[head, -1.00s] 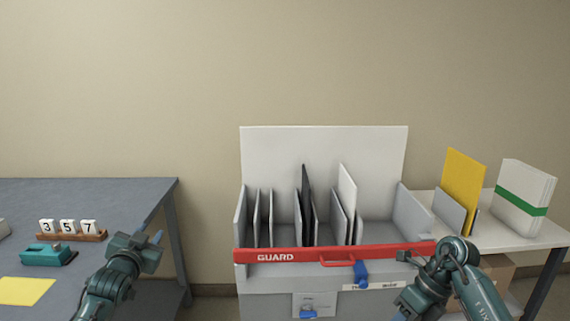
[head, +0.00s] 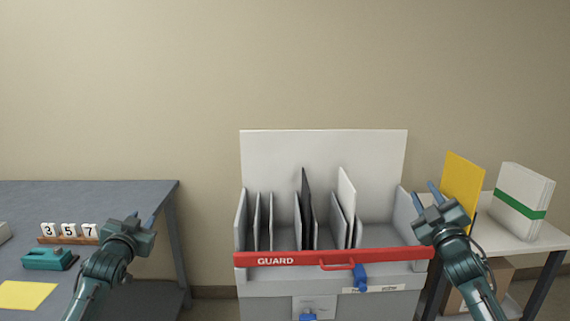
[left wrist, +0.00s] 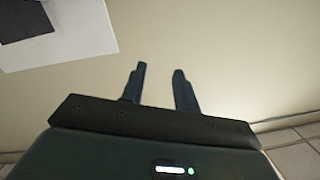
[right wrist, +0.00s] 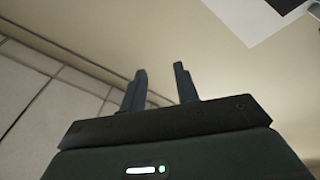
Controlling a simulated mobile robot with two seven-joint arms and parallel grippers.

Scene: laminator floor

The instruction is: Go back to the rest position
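My left gripper (head: 143,222) is in front of the right end of the grey table in the head view. Its two fingers stand apart with nothing between them in the left wrist view (left wrist: 158,85). My right gripper (head: 425,194) is raised by the right end of the red guard bar in the head view, its fingers pointing up. In the right wrist view (right wrist: 160,88) its fingers are apart and empty.
A grey machine (head: 275,275) with upright panels and a red guard bar (head: 300,259) stands in the middle. The grey table (head: 90,200) is left. A side table (head: 545,238) at right holds a yellow sheet (head: 462,180) and a green-banded white stack (head: 521,205).

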